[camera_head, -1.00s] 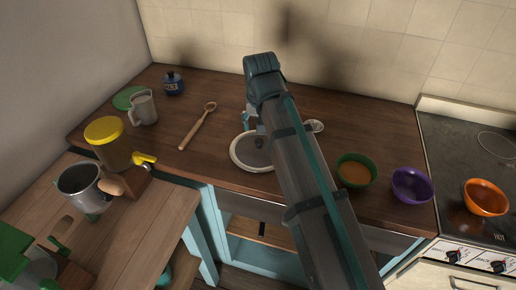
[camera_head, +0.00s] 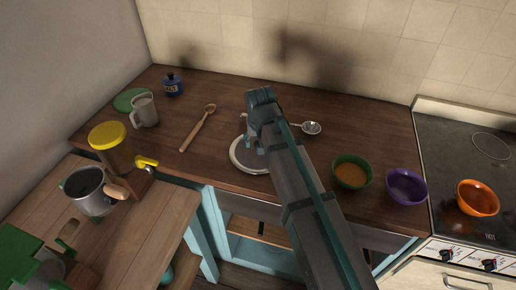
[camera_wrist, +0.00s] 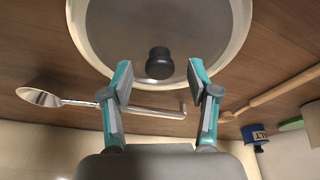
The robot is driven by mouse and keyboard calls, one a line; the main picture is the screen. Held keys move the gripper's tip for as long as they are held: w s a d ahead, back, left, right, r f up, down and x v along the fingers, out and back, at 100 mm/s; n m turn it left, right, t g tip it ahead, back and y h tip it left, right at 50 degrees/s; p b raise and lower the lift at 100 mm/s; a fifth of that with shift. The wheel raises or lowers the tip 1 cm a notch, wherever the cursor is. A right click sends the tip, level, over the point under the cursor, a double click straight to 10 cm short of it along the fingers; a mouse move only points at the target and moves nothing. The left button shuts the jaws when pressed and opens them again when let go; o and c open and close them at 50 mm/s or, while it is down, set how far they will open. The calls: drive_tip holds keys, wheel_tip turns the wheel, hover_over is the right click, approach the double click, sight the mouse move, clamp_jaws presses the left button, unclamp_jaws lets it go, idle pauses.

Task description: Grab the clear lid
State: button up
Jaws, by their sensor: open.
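The clear lid (camera_head: 240,158) lies on the wooden counter in the head view, with a pale rim and partly hidden behind my arm. In the wrist view the lid (camera_wrist: 112,22) fills the upper middle, and its black knob (camera_wrist: 160,62) stands near the centre. My gripper (camera_wrist: 160,82) is open and empty, with its two teal fingers apart. In the wrist picture the knob shows between and slightly above the fingertips, not touching either. In the head view my gripper is mostly hidden by the arm.
A metal ladle (camera_head: 312,128) and a wooden spoon (camera_head: 197,128) lie on either side of the lid. Green (camera_head: 352,172), purple (camera_head: 406,187) and orange (camera_head: 477,197) bowls stand to the right. A mug (camera_head: 145,110) and a blue salt jar (camera_head: 173,85) stand at the back left.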

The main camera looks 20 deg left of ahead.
drive_tip(key=shift+w+f, duration=0.1)
drive_tip(key=shift+f, duration=0.4)
drive_tip(key=shift+c, duration=0.2)
clamp_jaws()
drive_tip(key=shift+r, duration=0.1)
